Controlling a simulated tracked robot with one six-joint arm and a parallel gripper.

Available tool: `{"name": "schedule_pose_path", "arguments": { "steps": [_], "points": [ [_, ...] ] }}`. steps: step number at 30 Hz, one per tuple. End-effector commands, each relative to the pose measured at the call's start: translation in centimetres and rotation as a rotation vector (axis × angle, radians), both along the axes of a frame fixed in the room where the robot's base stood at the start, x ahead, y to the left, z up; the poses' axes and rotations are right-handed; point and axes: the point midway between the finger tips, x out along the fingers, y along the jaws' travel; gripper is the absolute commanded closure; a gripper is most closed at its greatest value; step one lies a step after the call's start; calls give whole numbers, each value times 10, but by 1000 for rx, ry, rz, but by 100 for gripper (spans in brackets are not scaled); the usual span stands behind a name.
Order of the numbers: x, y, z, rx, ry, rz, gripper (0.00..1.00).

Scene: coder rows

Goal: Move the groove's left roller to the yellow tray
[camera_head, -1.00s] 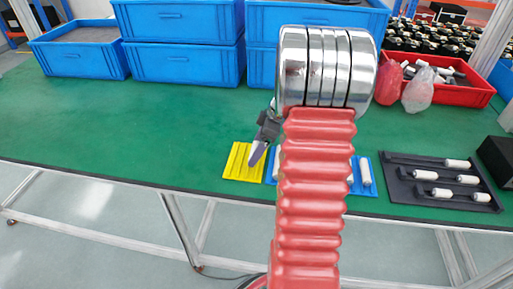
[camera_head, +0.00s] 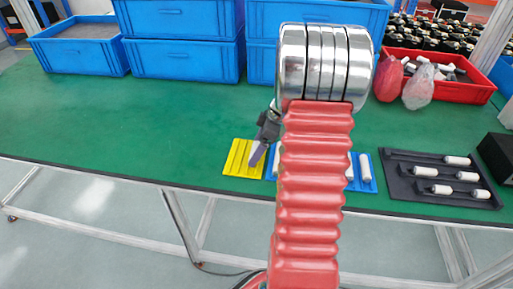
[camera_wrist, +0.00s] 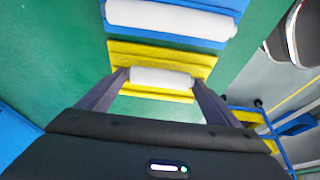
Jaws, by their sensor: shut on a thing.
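My gripper (camera_wrist: 160,82) is shut on a white roller (camera_wrist: 160,77), which lies crosswise between its two fingers. Behind the roller in the wrist view is the yellow tray (camera_wrist: 185,57), with ridges running alongside the roller. Whether the roller touches the tray cannot be told. In the head view my gripper (camera_head: 254,158) hangs over the right part of the yellow tray (camera_head: 236,160), and its held roller is hidden there. The black grooved tray (camera_head: 405,188) at the right holds several white rollers; one roller (camera_head: 457,161) lies alone at the right of its back groove.
A blue tray (camera_head: 367,187) with white rollers stands right of the yellow one, partly hidden by my arm. A white roller on it shows in the wrist view (camera_wrist: 170,17). Blue crates (camera_head: 185,65) and a red bin (camera_head: 460,88) stand behind. The green tabletop at left is clear.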

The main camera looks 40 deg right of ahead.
Motion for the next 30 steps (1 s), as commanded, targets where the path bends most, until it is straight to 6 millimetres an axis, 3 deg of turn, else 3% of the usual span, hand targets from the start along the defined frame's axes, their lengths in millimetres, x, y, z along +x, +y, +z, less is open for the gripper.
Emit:
{"name": "schedule_pose_path", "arguments": {
  "steps": [22,23,30],
  "points": [
    [0,0,-8,0,0,1,42],
    [0,0,-8,0,0,1,14],
    [0,0,-8,0,0,1,0]
  ]
}}
